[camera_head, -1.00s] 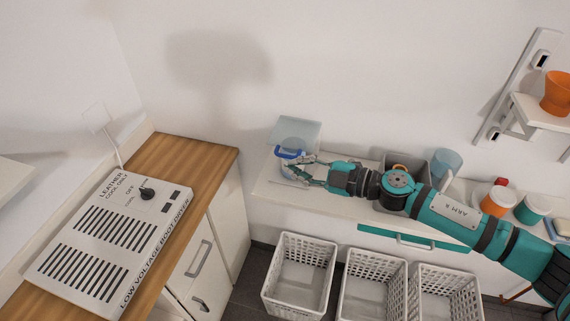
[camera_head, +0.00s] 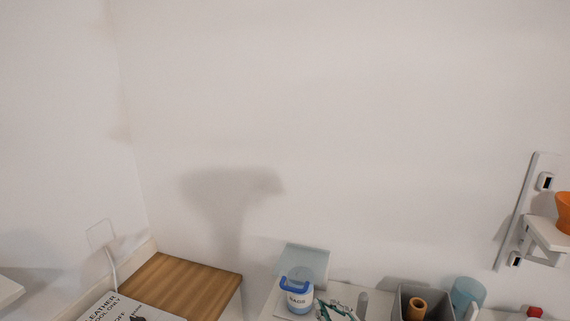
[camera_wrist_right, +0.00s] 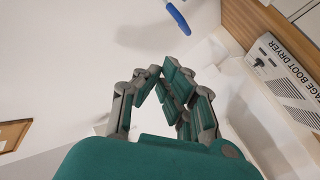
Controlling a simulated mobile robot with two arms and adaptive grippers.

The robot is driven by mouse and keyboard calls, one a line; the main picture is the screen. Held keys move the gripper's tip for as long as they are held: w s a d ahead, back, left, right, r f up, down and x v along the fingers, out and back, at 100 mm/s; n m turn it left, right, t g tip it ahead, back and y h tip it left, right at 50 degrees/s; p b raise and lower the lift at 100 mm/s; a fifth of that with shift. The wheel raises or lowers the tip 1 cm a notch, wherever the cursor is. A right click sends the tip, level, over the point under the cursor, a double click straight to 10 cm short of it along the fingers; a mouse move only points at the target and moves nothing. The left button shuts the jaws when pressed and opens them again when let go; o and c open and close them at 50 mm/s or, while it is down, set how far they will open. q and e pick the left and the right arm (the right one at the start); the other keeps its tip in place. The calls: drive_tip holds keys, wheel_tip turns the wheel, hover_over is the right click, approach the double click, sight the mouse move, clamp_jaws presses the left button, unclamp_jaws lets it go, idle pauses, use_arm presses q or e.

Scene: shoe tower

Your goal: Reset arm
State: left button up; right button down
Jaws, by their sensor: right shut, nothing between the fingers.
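The blue handle (camera_wrist_right: 178,17) shows at the top of the wrist view, apart from the fingers. The rest of my right arm is below the head view. My left gripper is in neither view.
A grey bin (camera_head: 402,305) and a blue translucent cup (camera_head: 467,293) stand right of the jar. A wall shelf (camera_head: 548,232) with an orange cup is at far right. The wall above is clear.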

drive_tip(key=s+d+f+m+g+h, duration=0.3)
drive_tip(key=s+d+f+g, duration=0.1)
drive_tip(key=s+f, duration=0.4)
drive_tip(key=s+d+f+m+g+h, duration=0.3)
drive_tip(key=s+d+f+m+g, duration=0.15)
drive_tip(key=s, duration=0.55)
drive_tip(key=s+d+f+m+g+h, duration=0.3)
drive_tip(key=s+f+g, duration=0.1)
drive_tip(key=s+f, duration=0.4)
wheel_tip(320, 180, down, 25)
drive_tip(key=s, duration=0.3)
drive_tip(key=s+d+f+g, duration=0.2)
drive_tip(key=s+d+f, duration=0.1)
drive_tip(key=s+f, duration=1.3)
drive_tip(key=shift+n, duration=0.35)
drive_tip(key=shift+d, duration=0.1)
